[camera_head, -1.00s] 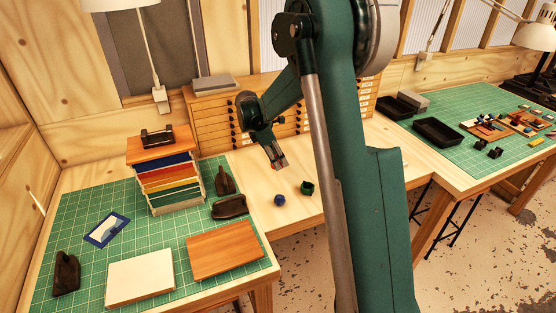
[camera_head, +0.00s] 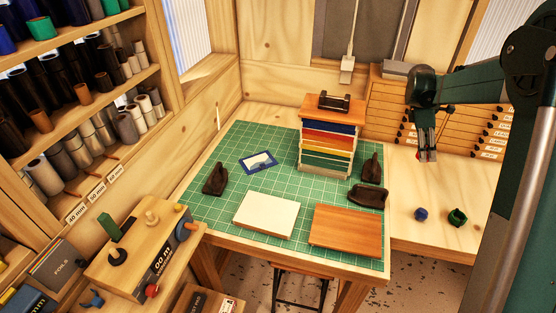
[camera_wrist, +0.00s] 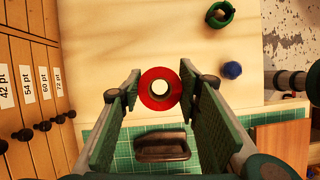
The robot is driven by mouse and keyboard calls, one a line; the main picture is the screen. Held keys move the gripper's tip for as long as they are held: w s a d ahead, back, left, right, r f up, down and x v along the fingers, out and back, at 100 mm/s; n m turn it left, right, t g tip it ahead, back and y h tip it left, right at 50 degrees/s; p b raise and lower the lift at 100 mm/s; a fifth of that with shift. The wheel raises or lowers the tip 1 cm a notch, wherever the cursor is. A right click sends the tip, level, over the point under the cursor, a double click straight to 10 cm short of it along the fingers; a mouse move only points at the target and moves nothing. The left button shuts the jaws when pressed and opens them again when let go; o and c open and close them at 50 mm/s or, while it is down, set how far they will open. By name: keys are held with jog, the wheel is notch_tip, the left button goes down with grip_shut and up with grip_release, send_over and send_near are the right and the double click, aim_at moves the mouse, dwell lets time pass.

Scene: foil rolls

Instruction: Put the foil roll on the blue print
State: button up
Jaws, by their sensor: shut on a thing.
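The foil roll (camera_wrist: 145,95) is red and shows end-on in the wrist view, with a pale hollow middle. My gripper (camera_wrist: 160,90) is shut on it, one finger on each side. In the head view my gripper (camera_head: 427,154) hangs over the bare wood bench, right of the green mat, with a little red at its tips. The blue print (camera_head: 248,167), a blue-bordered card with a pale middle, lies flat on the mat, left of the rack of coloured shelves, well away from my gripper.
The coloured rack (camera_head: 303,145) stands between my gripper and the print. Dark pieces (camera_head: 369,196) lie beside it. A white block (camera_head: 265,215) and a wooden board (camera_head: 346,230) lie at the mat's front. A blue knob (camera_head: 421,214) and green ring (camera_head: 457,217) sit on the bench.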

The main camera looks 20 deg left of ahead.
jog(key=w+a+r+b, duration=0.2)
jog(key=w+a+r, duration=0.2)
jog(key=a+r, duration=0.4)
jog(key=w+a+r+b, duration=0.1)
jog(key=w+a+r, duration=0.3)
jog(key=a, duration=0.6)
jog(key=w+a+r+b, duration=0.2)
jog(key=w+a+r, duration=0.1)
jog(key=a+r, duration=0.55)
jog(key=s+a+f+n+t+p, duration=0.1)
jog(key=s+a+n, duration=0.1)
jog(key=a, duration=0.7)
jog(key=s+a+f+n+t+p, duration=0.1)
jog(key=a+n, duration=0.2)
jog(key=a, duration=0.6)
jog(key=s+a+f+n+t, duration=0.1)
jog(key=s+a+f+n, duration=0.1)
jog(key=a, duration=0.6)
jog(key=s+a+f+n+t+y+p, duration=0.1)
jog(key=s+a+f+n+p, duration=0.1)
jog(key=s+a+f+n, duration=0.2)
jog(key=s+a+f+n+y+p, duration=0.2)
jog(key=s+a+f+n, duration=0.3)
jog(key=s+f, duration=0.5)
notch_tip(320, 180, down, 4)
jog(key=shift+s+a+r+t, duration=0.25)
jog(key=shift+s+a+t, duration=0.15)
jog(key=shift+a, duration=0.75)
jog(key=shift+w, duration=0.1)
jog(key=shift+f, duration=3.1)
